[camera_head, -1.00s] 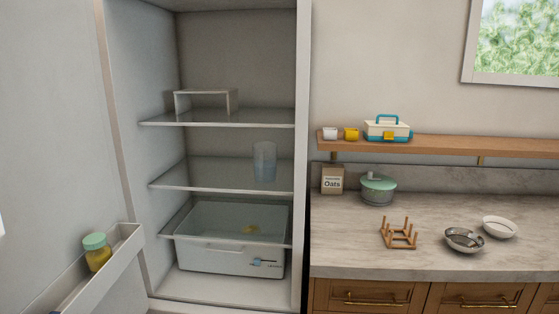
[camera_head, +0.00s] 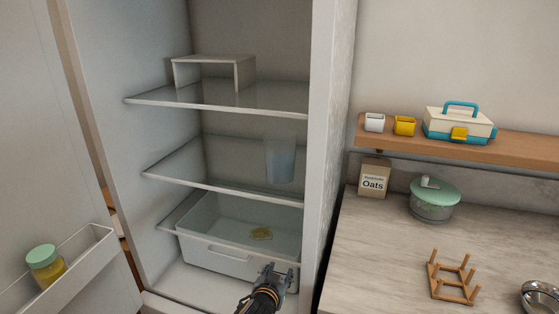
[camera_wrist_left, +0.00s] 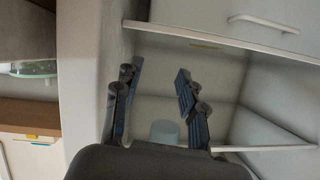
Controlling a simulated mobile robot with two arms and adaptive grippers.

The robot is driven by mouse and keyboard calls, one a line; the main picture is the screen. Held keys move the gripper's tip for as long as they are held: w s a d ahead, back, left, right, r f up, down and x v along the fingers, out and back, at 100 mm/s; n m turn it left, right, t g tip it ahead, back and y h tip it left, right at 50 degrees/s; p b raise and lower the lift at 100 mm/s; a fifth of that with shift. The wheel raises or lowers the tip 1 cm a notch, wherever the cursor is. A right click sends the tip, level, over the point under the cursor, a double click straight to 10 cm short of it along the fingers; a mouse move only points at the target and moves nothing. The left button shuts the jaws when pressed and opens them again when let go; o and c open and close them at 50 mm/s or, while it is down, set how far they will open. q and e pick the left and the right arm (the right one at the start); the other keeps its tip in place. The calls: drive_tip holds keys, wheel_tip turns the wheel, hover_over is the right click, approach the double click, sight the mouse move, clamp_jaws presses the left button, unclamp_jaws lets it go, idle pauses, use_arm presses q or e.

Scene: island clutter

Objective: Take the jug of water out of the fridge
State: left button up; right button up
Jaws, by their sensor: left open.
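The jug of water (camera_head: 280,160) is clear and bluish and stands upright on the right side of the fridge's middle glass shelf (camera_head: 215,175). The fridge (camera_head: 333,120) stands open. My left gripper (camera_head: 276,270) is low in front of the fridge's bottom drawer, below the jug and apart from it. Its fingers are open and empty, and they also show in the left wrist view (camera_wrist_left: 157,75). The jug (camera_wrist_left: 165,132) appears beyond the fingers in that upside-down-looking view. My right gripper is not in view.
The clear drawer (camera_head: 212,252) holds a small yellow thing. A white stand (camera_head: 213,61) sits on the upper shelf. The open door's bin (camera_head: 80,260) holds a green-lidded jar (camera_head: 45,266). The counter at right holds an oats box (camera_head: 374,180), a green-lidded pot (camera_head: 433,203) and a wooden rack (camera_head: 452,280).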

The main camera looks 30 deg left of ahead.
sight(270, 176)
use_arm(q)
drive_tip(key=a+r+n+t+y, duration=0.2)
drive_tip(key=r, duration=0.9)
drive_tip(key=a+r+n+t+y, duration=0.1)
drive_tip(key=a+r, duration=0.1)
drive_tip(key=r, duration=1)
drive_tip(key=shift+t, duration=0.3)
drive_tip(key=p+x, duration=0.1)
drive_tip(key=x, duration=0.1)
drive_tip(key=p+x, duration=0.1)
drive_tip(key=x, duration=0.2)
drive_tip(key=p+x, duration=0.1)
drive_tip(key=x, duration=0.1)
drive_tip(key=shift+w+a+r, duration=0.3)
drive_tip(key=shift+a, duration=0.05)
drive_tip(key=shift+w+a+r, duration=0.15)
drive_tip(key=shift+w, duration=0.05)
drive_tip(key=p+x, duration=0.2)
drive_tip(key=x, duration=0.1)
drive_tip(key=shift+a, duration=0.3)
drive_tip(key=shift+w+a, duration=0.2)
drive_tip(key=shift+w, duration=0.4)
clamp_jaws()
